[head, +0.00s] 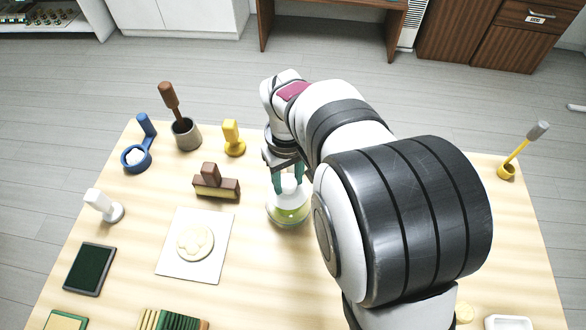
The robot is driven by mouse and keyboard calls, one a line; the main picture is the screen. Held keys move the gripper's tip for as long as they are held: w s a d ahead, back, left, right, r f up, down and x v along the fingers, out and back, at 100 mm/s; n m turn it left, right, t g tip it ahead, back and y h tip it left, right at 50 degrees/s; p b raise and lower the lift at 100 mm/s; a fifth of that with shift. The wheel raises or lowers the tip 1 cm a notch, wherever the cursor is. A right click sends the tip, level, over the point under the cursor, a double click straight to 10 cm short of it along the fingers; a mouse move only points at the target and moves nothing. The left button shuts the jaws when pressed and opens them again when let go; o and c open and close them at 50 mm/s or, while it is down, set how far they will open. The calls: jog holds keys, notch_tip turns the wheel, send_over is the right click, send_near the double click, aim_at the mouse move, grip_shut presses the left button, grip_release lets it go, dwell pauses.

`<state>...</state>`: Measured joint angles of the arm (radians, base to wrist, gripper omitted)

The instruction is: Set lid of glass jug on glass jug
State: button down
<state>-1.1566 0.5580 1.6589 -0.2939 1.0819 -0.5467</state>
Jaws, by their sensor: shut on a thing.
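The glass jug (289,213) stands on the table just left of my arm, with a pale rim and yellow-green color low inside. My gripper (288,188) is directly above the jug, its teal fingers pointing down. The fingers are shut on a small whitish piece, which looks like the lid of the glass jug (289,183). The lid is at or just over the jug's top; I cannot tell whether it touches the rim. My arm hides the area right of the jug.
Left of the jug on the wooden table (262,270) are a brown-and-cream block (216,188), a yellow stamp-like piece (233,138), a grey cup with a brown-handled tool (186,134) and a white board (168,262) with a round pale piece. Table front of the jug is clear.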

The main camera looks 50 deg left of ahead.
jog(key=shift+f, duration=0.75)
jog(key=shift+c, duration=1.7)
grip_release()
notch_tip(320, 180, up, 16)
jog(key=shift+f, duration=0.1)
